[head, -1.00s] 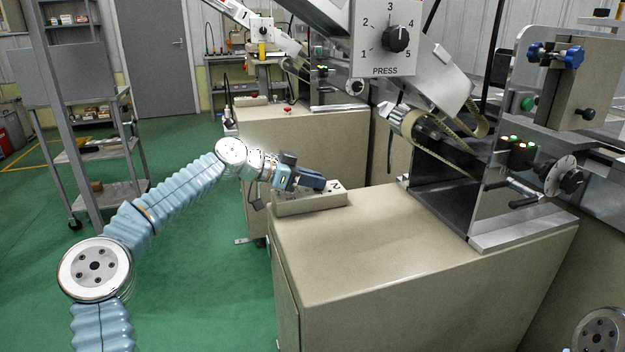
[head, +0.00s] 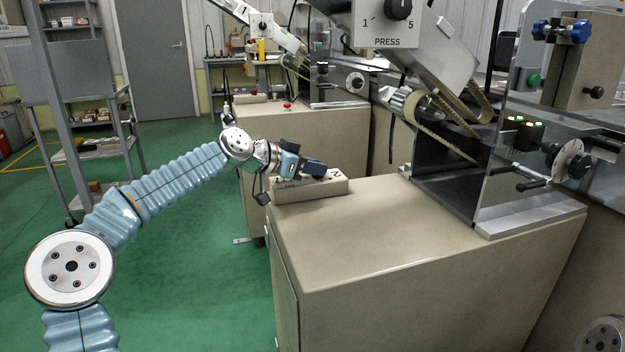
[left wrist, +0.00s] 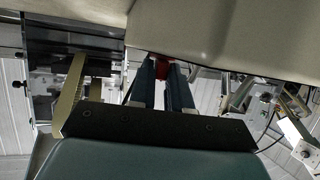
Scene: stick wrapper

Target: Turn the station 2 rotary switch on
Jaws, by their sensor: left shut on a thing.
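A low beige control box (head: 311,190) stands on the left corner of the near machine cabinet. My left gripper (head: 316,169) is at the top of this box, its fingers lying low across it. In the left wrist view its two dark fingers (left wrist: 165,82) are close together with a dark red part (left wrist: 161,70) between their tips. I take the held thing to be the box's rotary switch, but the fingers hide most of it and its setting cannot be read. A small dark part shows at the box's right end. My right gripper is not in view.
The near cabinet's top (head: 380,225) is clear. A PRESS dial panel (head: 386,25) hangs above it, and clear guards with a crank (head: 535,182) stand at right. A second machine cabinet (head: 310,135) with a red button (head: 287,105) is behind. A grey shelf rack (head: 90,155) stands left.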

